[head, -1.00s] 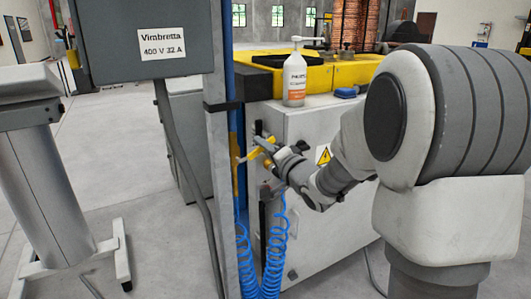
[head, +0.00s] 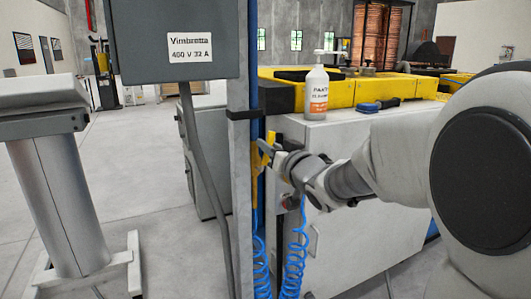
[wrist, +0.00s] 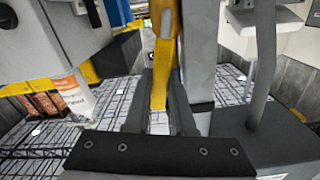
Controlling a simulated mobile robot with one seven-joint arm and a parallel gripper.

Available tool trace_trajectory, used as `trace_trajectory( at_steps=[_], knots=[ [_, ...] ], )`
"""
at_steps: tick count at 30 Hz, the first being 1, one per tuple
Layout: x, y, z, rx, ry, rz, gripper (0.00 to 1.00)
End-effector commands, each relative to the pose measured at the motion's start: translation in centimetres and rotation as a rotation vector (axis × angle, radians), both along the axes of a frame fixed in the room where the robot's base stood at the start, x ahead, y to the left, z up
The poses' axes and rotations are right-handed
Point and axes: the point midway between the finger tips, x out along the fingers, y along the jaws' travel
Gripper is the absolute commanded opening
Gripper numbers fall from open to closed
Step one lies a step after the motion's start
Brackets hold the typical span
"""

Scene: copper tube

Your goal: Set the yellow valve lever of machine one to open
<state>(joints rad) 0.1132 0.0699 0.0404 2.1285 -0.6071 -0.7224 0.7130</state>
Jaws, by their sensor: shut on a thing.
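The yellow valve lever (wrist: 160,75) runs down the middle of the wrist view between my two fingers. In the head view, its yellow (head: 260,154) shows beside the grey post, largely hidden by my gripper. My gripper (head: 266,149) is shut on the lever, at the upper left edge of the pale machine cabinet (head: 345,205). The fingers also show in the wrist view, one on each side of the lever (wrist: 160,112). The valve body is mostly hidden, and I cannot read a machine number.
A grey post (head: 239,200) stands just left of my gripper, with a grey electrical box (head: 150,40) on it. Blue coiled hoses (head: 296,250) hang below. A pump bottle (head: 317,95) and a blue brush (head: 377,105) stand on the cabinet top.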

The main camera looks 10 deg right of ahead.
Motion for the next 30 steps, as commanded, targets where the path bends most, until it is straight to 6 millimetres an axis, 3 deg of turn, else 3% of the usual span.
trace_trajectory(
  at_steps=[9, 24, 25, 30],
  knots=[
    [-0.04, 0.12, 0.09, -0.099, -0.032, 0.0, 0.0],
    [-0.05, 0.14, 0.15, -0.114, -0.037, 0.001, 0.0],
    [-0.05, 0.14, 0.15, -0.114, -0.037, 0.0, 0.26],
    [-0.05, 0.14, 0.14, -0.113, -0.037, 0.0, 0.53]
  ],
)
